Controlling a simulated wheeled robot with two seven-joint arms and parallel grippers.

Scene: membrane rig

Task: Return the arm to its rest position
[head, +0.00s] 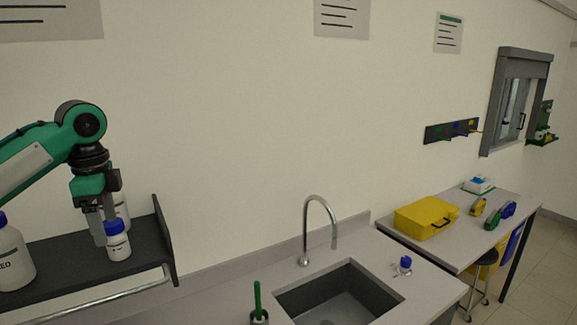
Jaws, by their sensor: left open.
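My left arm comes in from the left, green and black. Its gripper (102,230) points down over the dark shelf (70,270), with its grey fingers open. A small white bottle with a blue cap (118,244) stands on the shelf right at the fingers. I cannot tell whether the fingers touch it. Another white bottle (121,208) shows partly behind the gripper. My right gripper is not in view.
A large white bottle (14,258) stands on the shelf at left. The shelf has an upright end panel (165,240) and a rail below. The counter holds a sink (340,297), a tall faucet (319,203) and a green-handled brush (258,302). A yellow case (425,218) lies on the right table.

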